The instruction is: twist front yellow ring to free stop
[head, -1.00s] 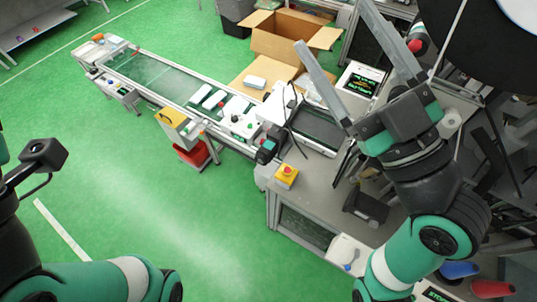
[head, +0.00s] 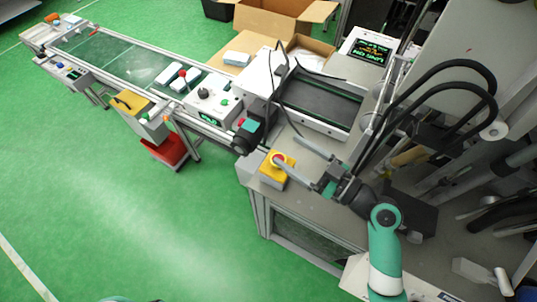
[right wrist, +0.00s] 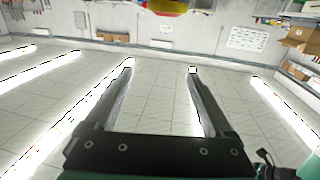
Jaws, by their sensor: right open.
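The yellow stop box (head: 272,176) with its red button (head: 279,159) sits at the front left corner of the grey workbench. My right gripper (head: 287,150) comes in from the right with its two fingers apart and empty. One fingertip overlaps the button in the head view; I cannot tell whether it touches. In the right wrist view my right gripper (right wrist: 160,68) is open with nothing between its fingers. A yellow and red shape (right wrist: 167,7) is cut off at the top edge there, beyond the fingers. My left gripper is out of view.
A conveyor (head: 120,62) runs to the upper left, with a white control box (head: 212,97) at its near end. A dark black-and-teal device (head: 250,130) stands beside the stop box. Green floor is clear at left.

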